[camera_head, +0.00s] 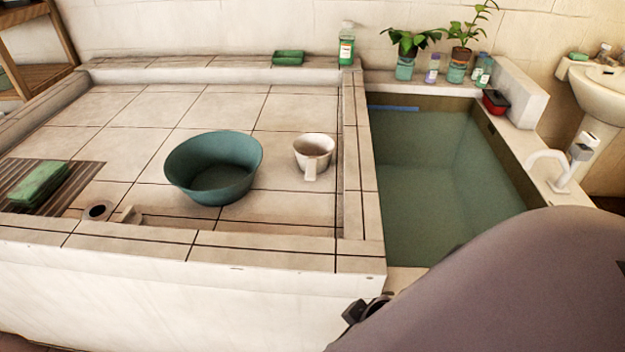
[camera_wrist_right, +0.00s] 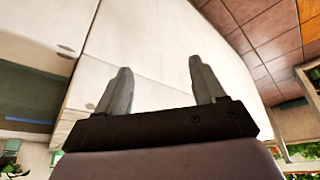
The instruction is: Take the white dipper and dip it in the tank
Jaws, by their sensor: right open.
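The white dipper (camera_head: 314,152) stands upright on the tiled counter, its handle pointing toward the front edge. The tank (camera_head: 430,170) is the sunken basin of greenish water to the right of the dipper, behind a low tiled rim. My right gripper is open and empty in the right wrist view (camera_wrist_right: 157,88), its two fingers apart in front of a pale wall. In the head view only a dark part of it shows at the lower middle, beside my large grey arm link, well below and in front of the dipper. My left gripper is not in view.
A teal bowl (camera_head: 214,168) stands just left of the dipper. A green sponge (camera_head: 40,184) lies on a slatted drain at left. A raised rim (camera_head: 240,255) borders the counter's front. Bottles and potted plants (camera_head: 414,46) line the back ledge; a faucet (camera_head: 556,168) stands right of the tank.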

